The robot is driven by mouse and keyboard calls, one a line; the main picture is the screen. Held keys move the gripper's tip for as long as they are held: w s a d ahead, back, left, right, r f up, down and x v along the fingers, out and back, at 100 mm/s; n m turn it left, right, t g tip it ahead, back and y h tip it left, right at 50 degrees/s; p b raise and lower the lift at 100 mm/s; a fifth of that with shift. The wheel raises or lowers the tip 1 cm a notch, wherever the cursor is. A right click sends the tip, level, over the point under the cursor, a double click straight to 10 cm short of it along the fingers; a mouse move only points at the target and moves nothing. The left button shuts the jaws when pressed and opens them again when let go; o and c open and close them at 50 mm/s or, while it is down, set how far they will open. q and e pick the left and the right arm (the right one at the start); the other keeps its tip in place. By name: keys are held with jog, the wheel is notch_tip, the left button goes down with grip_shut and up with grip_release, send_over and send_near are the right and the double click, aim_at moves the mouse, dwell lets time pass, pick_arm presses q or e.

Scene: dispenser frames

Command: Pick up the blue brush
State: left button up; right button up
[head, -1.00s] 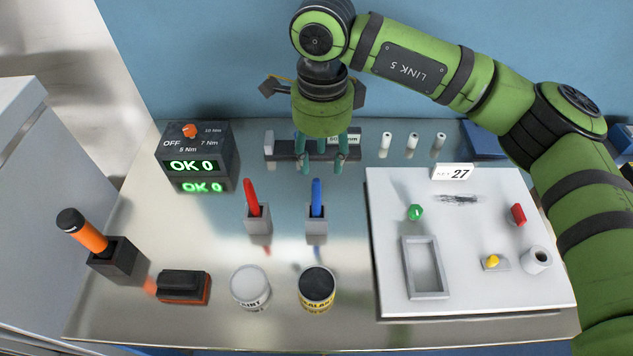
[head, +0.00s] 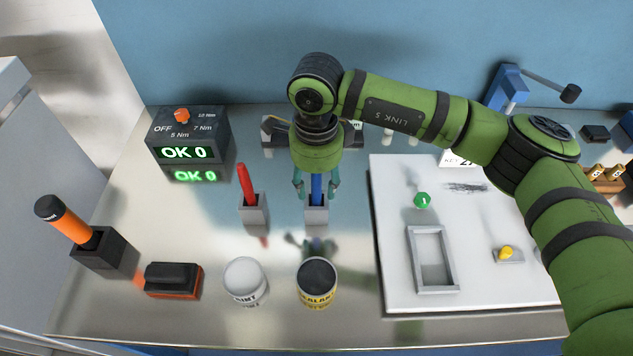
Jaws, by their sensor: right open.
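The blue brush (head: 316,186) stands upright in a small grey holder (head: 316,215) near the middle of the bench. My right gripper (head: 316,190) points down over it from above. Its teal fingers are open, one on each side of the blue handle. I cannot tell whether they touch it. The gripper body hides the top of the brush. My left gripper is not in view.
A red brush (head: 245,186) stands in its own holder to the left. A white pot (head: 246,281) and a dark-topped sealant pot (head: 317,281) stand in front. A white board (head: 390,270) lies to the right. A torque box (head: 187,134) sits at back left.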

jog(key=shift+f, duration=0.85)
jog(key=shift+w+f, duration=0.1)
jog(key=shift+f, duration=0.05)
jog(key=c, duration=0.8)
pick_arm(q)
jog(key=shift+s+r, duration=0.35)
pick_arm(e)
grip_shut()
jog(key=shift+r, duration=0.45)
notch_tip(320, 180, up, 8)
jog(key=b, duration=0.3)
jog(key=shift+r, duration=0.25)
pick_arm(q)
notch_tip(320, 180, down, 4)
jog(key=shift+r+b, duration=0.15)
jog(key=shift+b, duration=0.15)
pick_arm(e)
jog(key=shift+r, duration=0.35)
